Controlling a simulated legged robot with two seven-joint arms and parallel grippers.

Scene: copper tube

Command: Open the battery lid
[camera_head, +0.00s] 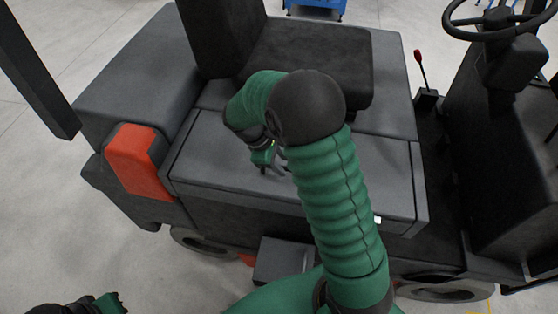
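The battery lid (215,160) is a flat dark grey panel on the side of a forklift-like vehicle, just below the black seat (310,60). It looks closed, lying level with the body around it. My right arm reaches over the lid and hides its middle and part of the seat. My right gripper (264,162) points down at the lid near its middle. Its fingers are small and partly hidden, so I cannot tell if they touch the lid or hold anything. My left gripper (113,302) is low at the bottom left, away from the vehicle and partly cut off.
A red-orange light or cover (138,162) sits on the vehicle's left corner. The steering wheel (495,22) and a red-knobbed lever (420,65) are on the right. A dark post (35,70) stands at the left. A dark step (283,260) is below the lid. Open floor lies left.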

